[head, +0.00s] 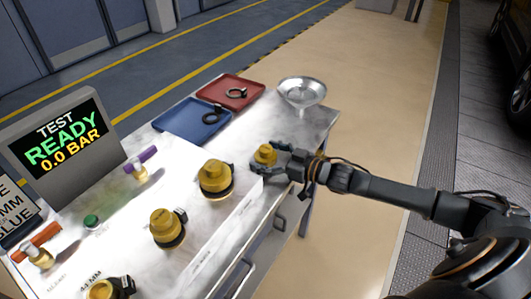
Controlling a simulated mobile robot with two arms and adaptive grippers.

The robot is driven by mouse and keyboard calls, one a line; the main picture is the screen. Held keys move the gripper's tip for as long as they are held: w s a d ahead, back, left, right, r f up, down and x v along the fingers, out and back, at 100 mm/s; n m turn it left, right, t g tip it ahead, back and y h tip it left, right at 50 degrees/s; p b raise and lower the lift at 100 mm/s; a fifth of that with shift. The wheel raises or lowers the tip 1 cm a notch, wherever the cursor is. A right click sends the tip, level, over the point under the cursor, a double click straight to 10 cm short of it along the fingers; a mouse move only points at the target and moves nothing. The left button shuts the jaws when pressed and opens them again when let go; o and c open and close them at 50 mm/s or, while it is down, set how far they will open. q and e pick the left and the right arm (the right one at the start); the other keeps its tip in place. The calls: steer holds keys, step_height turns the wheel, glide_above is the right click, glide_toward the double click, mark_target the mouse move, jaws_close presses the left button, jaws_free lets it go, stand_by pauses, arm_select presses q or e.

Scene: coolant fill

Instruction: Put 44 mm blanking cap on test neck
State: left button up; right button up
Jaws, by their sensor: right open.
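My right gripper (268,168) reaches in from the right and is open at the bench's right edge. A small yellow cap-like piece (265,154) shows at its fingertips; I cannot tell whether they touch it. Larger yellow capped pieces with black clamps stand in a row to the left: one near the middle (215,178), one lower (166,228) and one at the bottom edge (103,290). A "44 MM" label (85,276) is beside the bottom one. I cannot tell which piece is the blanking cap or the test neck. My left gripper is out of view.
The white bench (240,215) also holds a display (65,145) reading "TEST READY 0.0 BAR", a blue tray (192,122) and a red tray (231,91) with black rings, a metal bowl (302,92), a green button (91,221), and purple-handled (141,160) and orange-handled (37,242) valves.

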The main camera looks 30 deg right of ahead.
steer(key=c, duration=1.1)
steer(key=shift+c, duration=0.2)
